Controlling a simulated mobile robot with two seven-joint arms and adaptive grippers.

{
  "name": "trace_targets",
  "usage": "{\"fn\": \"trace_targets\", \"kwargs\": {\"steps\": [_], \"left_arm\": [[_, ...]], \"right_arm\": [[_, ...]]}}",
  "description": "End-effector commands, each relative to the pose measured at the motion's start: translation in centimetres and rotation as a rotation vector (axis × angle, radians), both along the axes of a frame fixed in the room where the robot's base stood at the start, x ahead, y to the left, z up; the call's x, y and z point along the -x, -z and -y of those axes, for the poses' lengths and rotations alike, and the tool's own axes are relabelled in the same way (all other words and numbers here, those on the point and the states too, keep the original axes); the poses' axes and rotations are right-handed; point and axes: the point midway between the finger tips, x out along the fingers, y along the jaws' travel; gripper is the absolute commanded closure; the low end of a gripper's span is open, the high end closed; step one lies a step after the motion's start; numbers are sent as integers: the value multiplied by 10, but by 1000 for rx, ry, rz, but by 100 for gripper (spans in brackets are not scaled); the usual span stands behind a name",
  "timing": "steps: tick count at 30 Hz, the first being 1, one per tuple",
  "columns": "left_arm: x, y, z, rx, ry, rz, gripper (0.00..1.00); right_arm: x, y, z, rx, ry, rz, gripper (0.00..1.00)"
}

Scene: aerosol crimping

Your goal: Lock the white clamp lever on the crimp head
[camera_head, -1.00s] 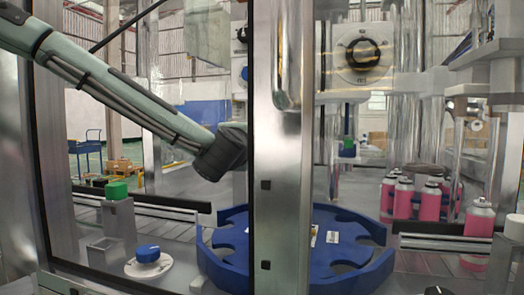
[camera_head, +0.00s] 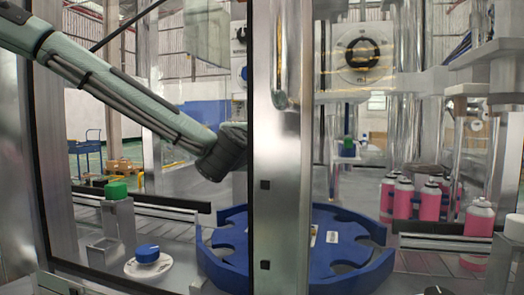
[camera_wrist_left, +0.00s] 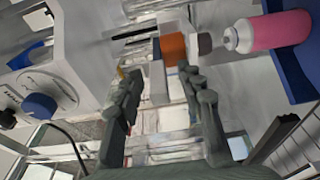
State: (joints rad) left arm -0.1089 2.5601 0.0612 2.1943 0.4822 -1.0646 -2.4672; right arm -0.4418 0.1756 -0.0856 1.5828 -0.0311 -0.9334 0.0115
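My left gripper (camera_wrist_left: 160,85) shows in the left wrist view with its two dark fingers apart. A pale upright bar (camera_wrist_left: 158,82) shows between and just beyond the fingertips; I cannot tell for sure whether it is the white clamp lever or whether a finger touches it. An orange block (camera_wrist_left: 172,48) with a grey end sits just beyond the fingertips. In the head view my left arm reaches in from the left, and its gripper is hidden behind the steel post. The crimp head cannot be made out clearly. My right gripper is not in view.
A steel post (camera_head: 279,150) stands in front of the blue star wheel (camera_head: 345,245). Pink cans (camera_head: 430,203) stand at the right, and one pink can (camera_wrist_left: 278,30) shows in the wrist view. A blue knob (camera_head: 147,253) and green button (camera_head: 116,190) are at the left.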

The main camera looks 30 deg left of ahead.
Motion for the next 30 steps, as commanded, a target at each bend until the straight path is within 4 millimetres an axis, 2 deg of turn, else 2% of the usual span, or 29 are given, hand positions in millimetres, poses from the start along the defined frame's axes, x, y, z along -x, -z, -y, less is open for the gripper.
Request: {"fn": "trace_targets", "kwargs": {"steps": [18, 30], "left_arm": [[55, -1, 17, 0, 0, 1, 62], [61, 0, 19, 0, -1, 0, 62]], "right_arm": [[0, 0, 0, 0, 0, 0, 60], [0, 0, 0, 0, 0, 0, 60]]}}
